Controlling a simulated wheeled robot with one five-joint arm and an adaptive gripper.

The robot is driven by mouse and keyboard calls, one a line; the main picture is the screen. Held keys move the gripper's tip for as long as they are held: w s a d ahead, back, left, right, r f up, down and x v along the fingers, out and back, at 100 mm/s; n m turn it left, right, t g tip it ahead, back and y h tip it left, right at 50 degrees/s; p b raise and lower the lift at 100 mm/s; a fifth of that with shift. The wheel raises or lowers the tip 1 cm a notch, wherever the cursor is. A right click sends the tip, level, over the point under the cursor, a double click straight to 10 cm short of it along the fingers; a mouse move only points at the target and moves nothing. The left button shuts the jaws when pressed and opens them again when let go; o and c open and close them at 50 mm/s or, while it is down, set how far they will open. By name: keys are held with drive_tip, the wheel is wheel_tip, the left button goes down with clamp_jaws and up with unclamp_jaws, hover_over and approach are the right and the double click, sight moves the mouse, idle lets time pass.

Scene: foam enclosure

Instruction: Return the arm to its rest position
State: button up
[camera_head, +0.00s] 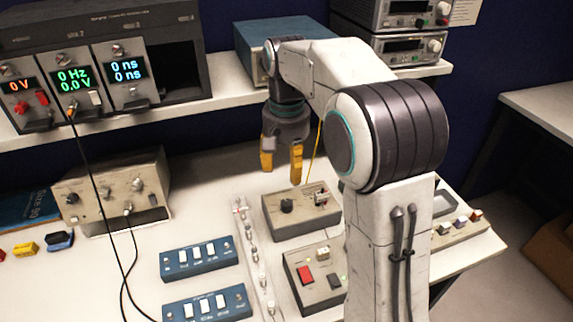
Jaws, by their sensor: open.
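My gripper (282,158) hangs from the end of my white and dark arm, pointing down, with two yellow-tipped fingers. The fingers are apart and nothing shows between them. It is above the bench, behind a grey box with a black knob (287,206). My arm rises at the right of the middle, bends over at the elbow and reaches back and left. It hides part of the bench and of the boxes behind it.
A shelf (110,117) carries an instrument rack (95,60), a blue case (290,45) and stacked power supplies (405,50). On the bench stand a knobbed instrument (115,190), blue switch boxes (198,258) and a red-button box (312,275). Black cables (98,185) hang at left.

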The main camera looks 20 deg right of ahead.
drive_tip(key=shift+n, duration=0.3)
drive_tip(key=f+n, duration=0.1)
drive_tip(key=w+f+n, duration=0.1)
drive_tip(key=f, duration=0.1)
drive_tip(key=shift+t, duration=0.4)
drive_tip(key=shift+n+g, duration=0.3)
drive_tip(key=shift+n, duration=0.5)
drive_tip(key=s+f, duration=0.1)
drive_tip(key=s, duration=0.1)
drive_tip(key=s+f, duration=0.3)
drive_tip(key=shift+s, duration=0.35)
drive_tip(key=shift+t, duration=0.4)
drive_tip(key=s, duration=1.5)
drive_tip(key=shift+s, duration=0.2)
drive_tip(key=shift+s+r+t, duration=0.7)
drive_tip(key=shift+s+r, duration=0.25)
drive_tip(key=shift+r+t, duration=0.6)
drive_tip(key=shift+r, duration=0.25)
